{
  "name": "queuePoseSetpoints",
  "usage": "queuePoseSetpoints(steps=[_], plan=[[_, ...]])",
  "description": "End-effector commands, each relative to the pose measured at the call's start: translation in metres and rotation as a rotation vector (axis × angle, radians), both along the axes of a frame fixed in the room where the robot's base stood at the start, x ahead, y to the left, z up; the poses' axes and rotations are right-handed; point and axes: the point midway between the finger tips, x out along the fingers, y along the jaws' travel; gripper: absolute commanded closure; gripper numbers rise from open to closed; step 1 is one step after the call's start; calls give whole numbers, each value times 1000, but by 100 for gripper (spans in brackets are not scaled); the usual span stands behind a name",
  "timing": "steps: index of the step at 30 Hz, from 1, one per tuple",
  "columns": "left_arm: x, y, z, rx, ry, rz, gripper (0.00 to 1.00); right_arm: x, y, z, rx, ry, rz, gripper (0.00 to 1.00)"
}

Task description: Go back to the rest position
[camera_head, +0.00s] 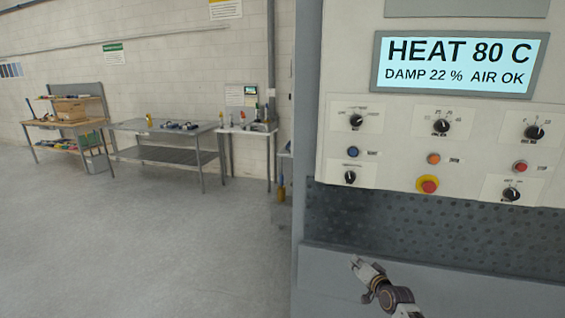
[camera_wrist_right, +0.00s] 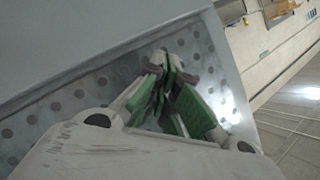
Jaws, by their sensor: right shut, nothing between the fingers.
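My right gripper (camera_head: 356,262) is low in the head view, in front of the lower part of the washer's panel. It is shut and empty, and nothing is between its fingers. In the right wrist view its green-padded fingers (camera_wrist_right: 165,75) meet at the tips, with a grey dotted surface behind them. The washer's control panel (camera_head: 395,190) stands above and to the right of the gripper, and the two look apart in the head view. Its display (camera_head: 459,65) reads HEAT 80 C, DAMP 22 %, AIR OK. My left gripper is not in view.
The panel carries several black knobs (camera_head: 441,126), a red button on a yellow base (camera_head: 428,185) and smaller buttons. A grey ledge (camera_head: 330,262) runs below the dotted strip. Workbenches (camera_head: 165,128) stand along the far left wall. The floor (camera_head: 150,240) at left is clear.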

Motion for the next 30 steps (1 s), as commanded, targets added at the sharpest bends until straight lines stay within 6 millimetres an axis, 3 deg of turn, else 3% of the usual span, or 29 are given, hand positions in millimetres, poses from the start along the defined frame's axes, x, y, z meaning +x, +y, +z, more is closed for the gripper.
queuePoseSetpoints(steps=[1, 3, 14, 23, 30], plan=[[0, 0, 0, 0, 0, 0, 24, -8, -2, -26, -22, 31, -4, 100], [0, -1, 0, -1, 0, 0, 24, -17, -5, -56, -57, 67, -7, 100], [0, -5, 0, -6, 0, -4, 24, -91, -16, -205, -228, 255, 13, 100], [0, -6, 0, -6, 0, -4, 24, -176, -19, -315, -364, 413, 69, 100], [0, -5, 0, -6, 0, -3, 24, -258, -18, -390, -464, 535, 138, 100]])
